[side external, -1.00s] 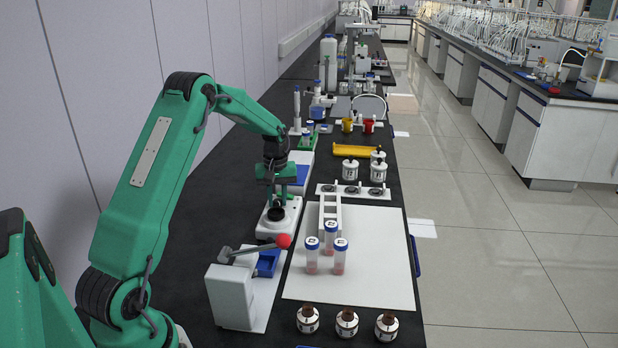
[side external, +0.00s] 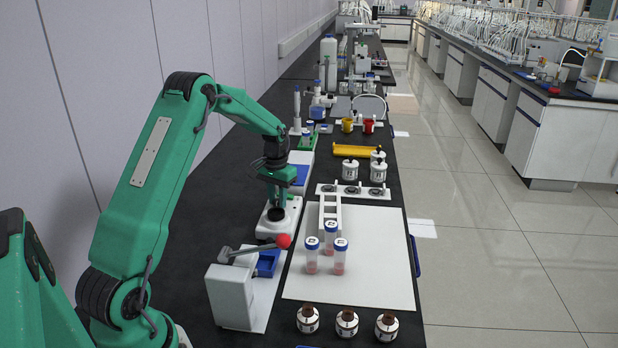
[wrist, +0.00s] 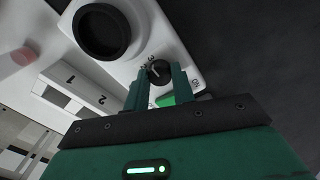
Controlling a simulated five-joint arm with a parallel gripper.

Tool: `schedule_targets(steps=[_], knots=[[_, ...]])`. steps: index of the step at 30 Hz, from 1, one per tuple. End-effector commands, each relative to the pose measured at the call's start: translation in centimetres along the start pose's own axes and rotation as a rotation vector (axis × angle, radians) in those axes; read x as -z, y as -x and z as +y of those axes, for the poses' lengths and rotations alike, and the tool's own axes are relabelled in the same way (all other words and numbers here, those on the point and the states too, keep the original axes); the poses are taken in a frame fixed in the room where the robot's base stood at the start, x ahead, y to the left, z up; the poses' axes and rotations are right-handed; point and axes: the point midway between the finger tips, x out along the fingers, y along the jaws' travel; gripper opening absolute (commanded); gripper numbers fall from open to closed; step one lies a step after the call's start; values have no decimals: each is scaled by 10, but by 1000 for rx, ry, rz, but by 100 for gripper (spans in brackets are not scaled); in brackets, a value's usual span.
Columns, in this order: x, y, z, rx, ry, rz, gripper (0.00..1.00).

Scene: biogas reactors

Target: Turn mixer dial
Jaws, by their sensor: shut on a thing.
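The mixer (side external: 283,228) is a small white device with a dark round cup (wrist: 102,32) on top. Its black dial (wrist: 158,71) has a white pointer line and printed numbers around it in the wrist view. My gripper (wrist: 158,78) is shut on the dial, with one green finger on each side of it. A green switch (wrist: 167,100) lies between the fingers, close to the dial. In the side view my gripper (side external: 279,198) is over the mixer's back part, and the dial is hidden there.
A white rack (side external: 330,212) and several blue-capped tubes (side external: 340,258) stand on a white mat (side external: 380,265) to the right. A lever with a red ball (side external: 283,241) stands in front of the mixer. Several brown-topped jars (side external: 347,323) line the near edge.

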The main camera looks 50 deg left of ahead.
Motion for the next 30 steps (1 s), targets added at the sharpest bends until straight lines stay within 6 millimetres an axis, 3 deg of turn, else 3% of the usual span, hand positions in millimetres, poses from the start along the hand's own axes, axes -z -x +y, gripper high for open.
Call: schedule_targets(steps=[11, 12, 14, 23, 30], knots=[[0, 3, 0, 0, -7, 0, 2], [0, 3, 0, 0, -7, 0, 27], [0, 3, 0, 0, -7, 1, 34], [0, 2, 0, 0, -6, 0, 34], [1, 14, 0, 0, -6, 3, 34]])
